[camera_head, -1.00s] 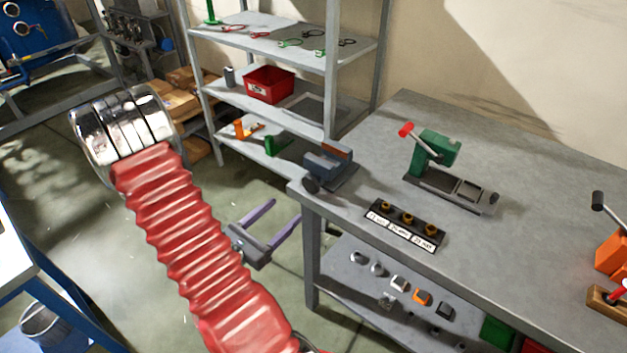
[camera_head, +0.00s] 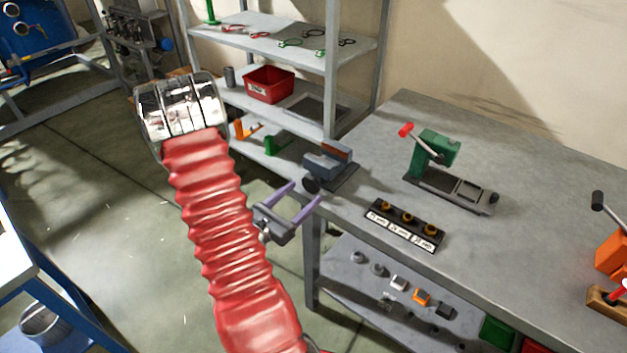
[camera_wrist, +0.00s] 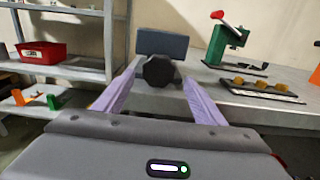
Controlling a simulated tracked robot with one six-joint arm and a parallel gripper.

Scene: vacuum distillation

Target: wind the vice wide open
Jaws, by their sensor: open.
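The vice (camera_head: 330,165) is a small blue-grey block at the near left corner of the workbench, with a brown-topped part at its back. Its dark round handle knob (camera_head: 311,185) faces me at the bench edge. In the wrist view the dark knob (camera_wrist: 159,71) sits in front of the blue vice body (camera_wrist: 163,43). My gripper (camera_head: 307,194) is open and empty, with its two purple fingers pointing at the knob. In the wrist view the fingers (camera_wrist: 158,92) lie left and right of the knob. Whether they reach around it I cannot tell. The gap between the vice jaws is not clear.
The workbench (camera_head: 540,190) holds a green tool with a red-knobbed lever (camera_head: 434,150), a black rack with brass pieces (camera_head: 405,222) and an orange device (camera_head: 612,252) at right. A grey shelf with a red bin (camera_head: 269,84) stands behind, to the left.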

